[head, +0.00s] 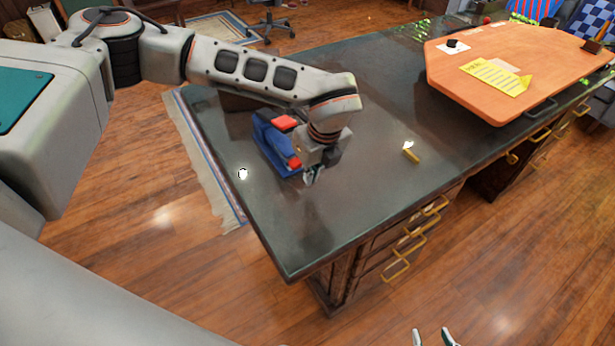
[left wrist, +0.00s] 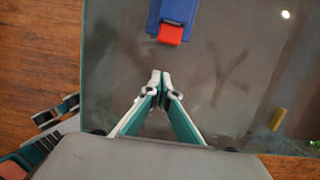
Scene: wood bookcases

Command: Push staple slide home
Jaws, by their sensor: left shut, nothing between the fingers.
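A blue stapler (head: 262,138) with red parts lies on the dark desk top, partly hidden behind my left arm. Its near end also shows at the top of the left wrist view as a blue body (left wrist: 174,10) with a red end piece (left wrist: 170,34). I cannot tell how far the staple slide sticks out. My left gripper (head: 309,180) is just beside the stapler's near end, low over the desk. In the left wrist view its fingertips (left wrist: 160,76) are together and empty, apart from the red end. My right gripper (head: 433,337) shows only its spread fingertips at the bottom edge.
A small yellow bar (head: 411,155) lies on the desk right of my left gripper. An orange board (head: 500,85) with yellow paper covers the desk's far right. A dark block (head: 236,102) sits behind my arm. The desk's (head: 330,230) near corner is clear.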

